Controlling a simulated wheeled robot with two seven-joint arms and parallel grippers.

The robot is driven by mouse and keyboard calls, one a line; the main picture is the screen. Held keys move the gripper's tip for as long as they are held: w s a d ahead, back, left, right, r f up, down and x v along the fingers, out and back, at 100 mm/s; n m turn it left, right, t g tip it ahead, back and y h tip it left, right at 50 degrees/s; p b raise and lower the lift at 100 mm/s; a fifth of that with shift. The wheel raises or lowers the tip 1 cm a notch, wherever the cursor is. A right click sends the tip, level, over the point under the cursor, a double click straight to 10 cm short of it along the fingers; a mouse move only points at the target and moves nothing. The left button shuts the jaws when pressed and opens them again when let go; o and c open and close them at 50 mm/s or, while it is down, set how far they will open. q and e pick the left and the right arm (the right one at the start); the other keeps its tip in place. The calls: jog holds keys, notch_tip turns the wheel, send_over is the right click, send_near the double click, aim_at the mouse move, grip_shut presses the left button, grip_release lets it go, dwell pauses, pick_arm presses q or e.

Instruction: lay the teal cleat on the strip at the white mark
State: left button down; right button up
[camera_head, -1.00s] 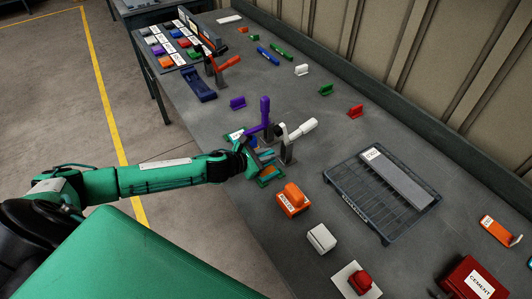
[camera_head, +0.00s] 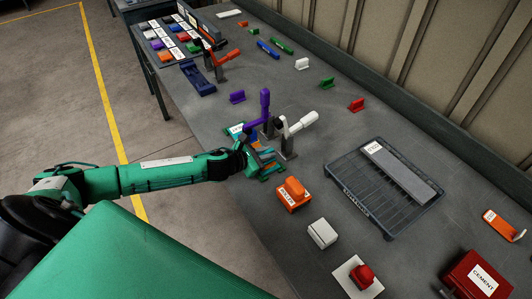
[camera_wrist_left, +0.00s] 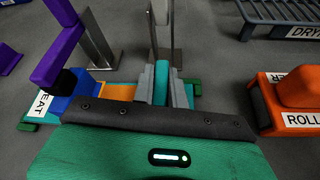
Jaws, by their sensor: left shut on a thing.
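My left gripper (camera_head: 264,160) is over the press at the table's near edge, beside two toggle clamps. In the left wrist view its grey fingers (camera_wrist_left: 160,88) are shut on the teal cleat (camera_wrist_left: 161,84), which shows as a teal bar between them. The orange strip (camera_wrist_left: 118,92) shows left of the fingers, beside a blue block (camera_wrist_left: 84,84) of the press. The gripper's dark edge covers the near part of the strip. I cannot make out the white mark or whether the cleat touches the strip. My right gripper is not in view.
A purple-handled clamp (camera_head: 264,104) and a white-handled clamp (camera_head: 300,124) stand close behind the gripper. An orange roller (camera_head: 293,192) and white block (camera_head: 322,233) lie nearer. A drying rack (camera_head: 350,191) stands right. Loose cleats, including a purple one (camera_head: 237,97), lie farther back.

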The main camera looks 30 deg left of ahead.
pick_arm(q)
jog(key=shift+f+b, duration=0.45)
jog(key=shift+f, duration=0.15)
jog(key=c, duration=1.3)
grip_release()
jog(key=shift+s, duration=0.1)
jog(key=b+v, duration=0.3)
jog(key=v, duration=0.8)
jog(key=shift+f+b, duration=0.15)
jog(key=shift+b, duration=0.15)
jog(key=shift+b+v, duration=0.4)
jog(key=shift+v, duration=0.8)
jog(key=shift+s+a+r, duration=0.1)
jog(key=shift+r, duration=0.15)
